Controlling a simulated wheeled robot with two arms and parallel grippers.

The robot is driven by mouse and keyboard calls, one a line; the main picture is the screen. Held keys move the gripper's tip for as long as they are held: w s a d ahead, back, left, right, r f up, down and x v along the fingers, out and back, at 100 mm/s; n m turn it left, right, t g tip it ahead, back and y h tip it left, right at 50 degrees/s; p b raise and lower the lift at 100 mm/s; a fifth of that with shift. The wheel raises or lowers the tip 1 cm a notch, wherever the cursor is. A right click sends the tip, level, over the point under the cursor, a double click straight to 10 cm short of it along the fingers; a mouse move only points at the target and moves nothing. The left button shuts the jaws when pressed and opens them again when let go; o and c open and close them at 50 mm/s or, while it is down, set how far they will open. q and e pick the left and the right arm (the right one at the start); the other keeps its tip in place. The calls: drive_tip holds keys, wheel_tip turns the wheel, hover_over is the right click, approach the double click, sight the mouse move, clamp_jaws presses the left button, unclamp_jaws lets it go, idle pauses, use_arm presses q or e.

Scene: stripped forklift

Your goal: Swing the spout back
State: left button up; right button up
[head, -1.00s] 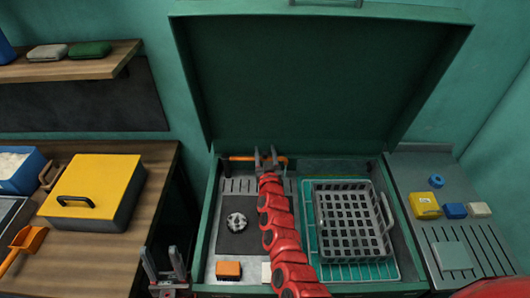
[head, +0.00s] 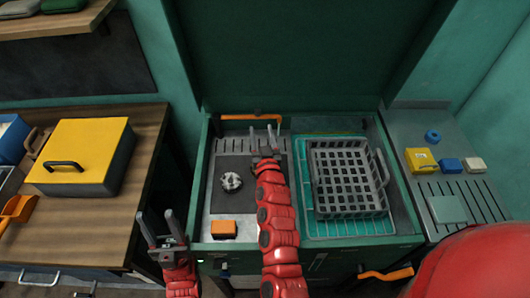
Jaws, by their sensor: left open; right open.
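The orange spout (head: 250,117) runs sideways along the back edge of the sink unit, above the left basin, with its right end bent down. My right gripper (head: 264,133) is open and empty just in front of the spout's right part, with a small gap seeming to show between them. Its red arm reaches over the basin from the front. My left gripper (head: 161,226) is open and empty at the front left, outside the unit and far from the spout.
The left basin holds a round drain piece (head: 231,182) and an orange sponge-like block (head: 224,229). The raised green lid (head: 310,60) stands behind. A yellow box (head: 85,150) is on the left counter.

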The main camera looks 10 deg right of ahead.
drive_tip(key=s+b, duration=0.1)
drive_tip(key=s, duration=0.5)
drive_tip(key=shift+s, duration=0.4)
drive_tip(key=shift+r, duration=0.1)
